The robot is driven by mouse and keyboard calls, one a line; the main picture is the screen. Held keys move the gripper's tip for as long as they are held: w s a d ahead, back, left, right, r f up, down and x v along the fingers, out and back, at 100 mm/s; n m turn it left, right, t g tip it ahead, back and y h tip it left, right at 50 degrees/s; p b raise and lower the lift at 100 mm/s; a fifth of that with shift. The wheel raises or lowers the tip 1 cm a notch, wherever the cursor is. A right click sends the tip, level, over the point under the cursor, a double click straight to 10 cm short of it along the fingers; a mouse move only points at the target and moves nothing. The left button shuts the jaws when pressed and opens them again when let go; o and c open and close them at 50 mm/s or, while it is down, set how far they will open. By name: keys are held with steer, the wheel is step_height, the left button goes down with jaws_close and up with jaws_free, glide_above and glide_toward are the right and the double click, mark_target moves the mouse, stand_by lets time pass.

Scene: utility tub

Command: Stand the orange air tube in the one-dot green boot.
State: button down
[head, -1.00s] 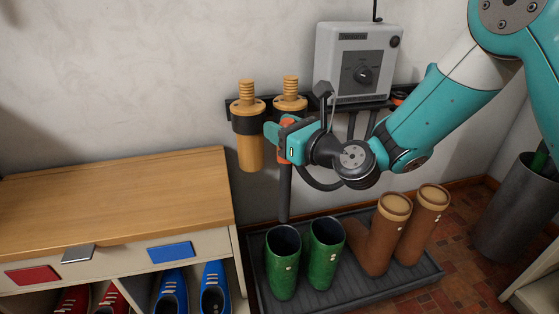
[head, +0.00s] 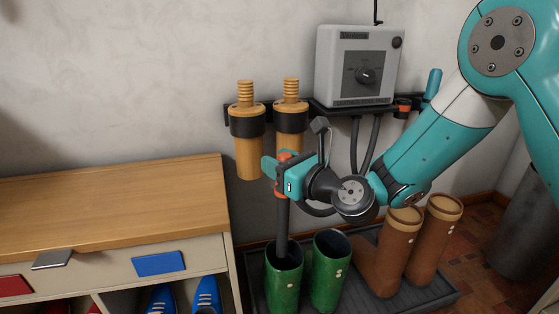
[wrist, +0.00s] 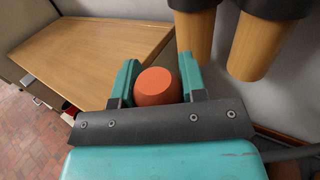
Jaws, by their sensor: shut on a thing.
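My gripper (head: 277,172) is shut on the orange air tube (head: 282,220), which has an orange head and a long dark grey shaft. In the wrist view its round orange top (wrist: 157,86) sits between the jaws (wrist: 158,92). The tube hangs about upright, its lower end over or just inside the mouth of the left green boot (head: 283,290). I cannot tell how deep the end is. The right green boot (head: 328,285) stands close beside it.
Two brown boots (head: 402,235) share the dark tray (head: 430,293). Yellow-brown cylinders (head: 249,155) and a grey box (head: 355,65) are on the wall rail, with an orange-topped holder (head: 403,103) at its right. A wooden bench (head: 120,200) fills the left.

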mark_target(288, 220)
steer(key=shift+f+b, duration=4.9)
steer(key=shift+f, duration=1.9)
steer(key=c, duration=0.6)
jaws_free()
